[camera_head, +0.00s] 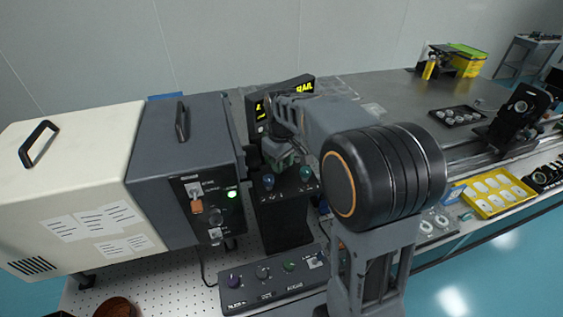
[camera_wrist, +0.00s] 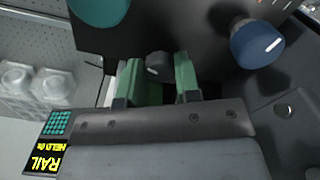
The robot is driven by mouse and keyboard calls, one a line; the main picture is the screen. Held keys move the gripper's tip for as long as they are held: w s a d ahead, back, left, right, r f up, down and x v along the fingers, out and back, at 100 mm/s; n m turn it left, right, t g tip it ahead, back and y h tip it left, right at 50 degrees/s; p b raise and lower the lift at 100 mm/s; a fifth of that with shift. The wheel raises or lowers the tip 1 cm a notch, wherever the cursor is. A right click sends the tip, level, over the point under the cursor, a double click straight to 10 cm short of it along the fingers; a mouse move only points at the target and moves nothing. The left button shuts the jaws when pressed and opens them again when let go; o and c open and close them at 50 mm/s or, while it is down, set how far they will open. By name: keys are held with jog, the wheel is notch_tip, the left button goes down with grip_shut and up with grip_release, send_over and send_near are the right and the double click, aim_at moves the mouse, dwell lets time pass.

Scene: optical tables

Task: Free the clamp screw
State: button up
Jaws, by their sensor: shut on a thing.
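The clamp screw, a small dark knob with a pale mark (camera_wrist: 158,66), sits on the dark upright unit (camera_head: 283,222). My gripper (camera_wrist: 160,78) has its green fingers on either side of this knob and is shut on it. In the head view my gripper (camera_head: 283,158) is partly hidden by my arm, just above the unit's top, and the screw cannot be made out there. A teal knob (camera_wrist: 98,8) and a blue knob (camera_wrist: 257,43) flank the fingers in the wrist view. A display (camera_wrist: 48,152) reads "RAIL" with "HELD" below it.
A grey and cream housing (camera_head: 70,190) with a lit green lamp stands close on the left. A control box (camera_head: 272,280) with several knobs lies in front. A yellow tray (camera_head: 497,199) and a rail with a dark mount (camera_head: 520,115) are at the right.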

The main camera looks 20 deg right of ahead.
jog(key=m, duration=0.4)
jog(key=shift+m, duration=2.1)
jog(key=o, duration=0.9)
notch_tip(320, 180, up, 14)
jog(key=shift+f+b, duration=0.1)
jog(key=shift+b, duration=0.2)
